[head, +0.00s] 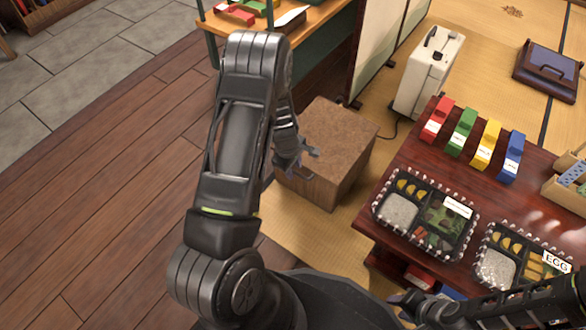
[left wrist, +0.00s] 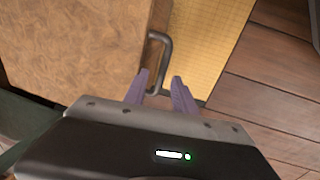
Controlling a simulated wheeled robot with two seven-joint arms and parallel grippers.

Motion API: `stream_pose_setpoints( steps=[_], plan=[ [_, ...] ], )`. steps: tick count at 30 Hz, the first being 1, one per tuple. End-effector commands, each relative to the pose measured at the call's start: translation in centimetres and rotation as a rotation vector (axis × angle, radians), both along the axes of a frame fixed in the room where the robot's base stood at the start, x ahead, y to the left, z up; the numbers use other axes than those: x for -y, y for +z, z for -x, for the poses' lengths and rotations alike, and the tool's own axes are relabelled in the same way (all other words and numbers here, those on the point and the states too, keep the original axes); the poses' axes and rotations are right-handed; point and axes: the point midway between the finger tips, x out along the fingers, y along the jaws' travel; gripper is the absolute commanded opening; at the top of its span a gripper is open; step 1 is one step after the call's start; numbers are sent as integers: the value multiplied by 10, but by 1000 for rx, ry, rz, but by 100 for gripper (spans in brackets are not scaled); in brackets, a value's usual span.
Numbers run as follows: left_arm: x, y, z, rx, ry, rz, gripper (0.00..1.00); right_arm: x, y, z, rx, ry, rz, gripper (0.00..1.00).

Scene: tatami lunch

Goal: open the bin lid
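The bin looks like a brown wooden box (head: 340,135) with a flat, speckled top, standing on the tatami in the middle of the head view. Its lid looks closed. In the left wrist view, the bin (left wrist: 70,45) fills the upper left, and a dark bar handle (left wrist: 166,50) stands out from its edge. My left gripper (head: 309,163) is at the bin's near left side. In the left wrist view, its purple fingers (left wrist: 157,87) are apart, with the handle just beyond them and nothing visibly held. My right gripper (head: 406,300) is low at the right, partly hidden by its arm.
A dark red table (head: 420,163) to the right holds two lunch boxes (head: 459,206) and several coloured blocks (head: 462,132). A white case (head: 429,72) stands behind the bin. A wooden shelf (head: 305,29) is at the back. The plank floor (head: 110,180) at left is clear.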

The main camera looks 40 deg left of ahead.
Motion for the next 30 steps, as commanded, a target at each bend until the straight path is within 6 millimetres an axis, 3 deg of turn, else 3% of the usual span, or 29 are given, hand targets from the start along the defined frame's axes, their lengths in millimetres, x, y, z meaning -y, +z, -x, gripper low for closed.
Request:
stream_pose_setpoints(
  steps=[4, 15, 30],
  plan=[
    [0, 0, 0, 0, 0, 0, 31, 0, 0, 0, 0, 0, 0, 36],
    [0, 1, 0, 0, 0, 0, 1, 0, 0, 0, 0, 0, 0, 36],
    [0, 1, 0, 0, 0, 0, 0, 0, 0, 0, 0, 0, 0, 36]
  ],
)
